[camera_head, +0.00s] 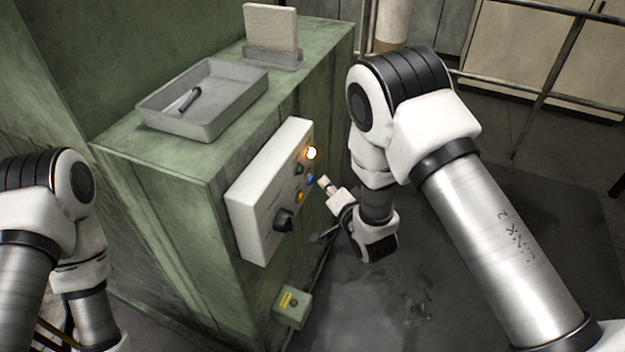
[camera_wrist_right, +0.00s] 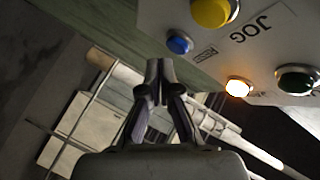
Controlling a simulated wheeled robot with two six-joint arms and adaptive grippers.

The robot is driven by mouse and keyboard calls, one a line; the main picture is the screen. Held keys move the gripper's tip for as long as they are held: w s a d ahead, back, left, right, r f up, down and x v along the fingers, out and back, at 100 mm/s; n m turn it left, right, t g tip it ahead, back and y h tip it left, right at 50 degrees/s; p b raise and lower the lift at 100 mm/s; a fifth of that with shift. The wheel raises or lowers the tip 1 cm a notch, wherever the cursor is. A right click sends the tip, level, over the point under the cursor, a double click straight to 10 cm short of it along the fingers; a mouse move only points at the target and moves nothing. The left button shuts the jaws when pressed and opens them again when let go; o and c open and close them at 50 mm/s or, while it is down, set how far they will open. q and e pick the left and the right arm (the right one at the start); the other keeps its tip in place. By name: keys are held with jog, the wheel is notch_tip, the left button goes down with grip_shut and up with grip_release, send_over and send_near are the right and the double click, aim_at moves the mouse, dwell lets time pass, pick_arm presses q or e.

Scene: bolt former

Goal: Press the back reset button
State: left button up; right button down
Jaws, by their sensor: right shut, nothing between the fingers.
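A white control panel (camera_head: 270,190) on the green machine carries a lit amber button (camera_head: 311,153), a green button (camera_head: 299,169), a blue button (camera_head: 310,179) and a yellow button (camera_head: 299,197). No legible label reads "reset". My right gripper (camera_head: 324,183) is shut and empty, just right of the blue button. In the right wrist view, the closed fingertips (camera_wrist_right: 159,68) lie below and left of the blue button (camera_wrist_right: 179,42); contact cannot be told. The lit button (camera_wrist_right: 239,87) is further right. My left gripper is out of view; its arm shows at lower left.
A black knob (camera_head: 283,220) sits low on the panel. A grey tray (camera_head: 225,115) with a dark tool stands on the machine top, near an upright beige block (camera_head: 270,27). A small green box (camera_head: 292,307) juts out below. Floor lies open right of the machine.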

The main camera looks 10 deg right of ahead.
jog(key=shift+w+a, duration=0.2)
jog(key=shift+a, duration=0.2)
jog(key=shift+w+a, duration=0.25)
jog(key=shift+a, duration=0.05)
dwell(0.8)
jog(key=shift+s+d, duration=0.45)
jog(key=shift+d, duration=0.25)
jog(key=s+d, duration=0.1)
jog(key=d, duration=0.1)
jog(key=s+d, duration=0.1)
jog(key=d, duration=0.1)
jog(key=shift+s, duration=0.4)
dwell(0.7)
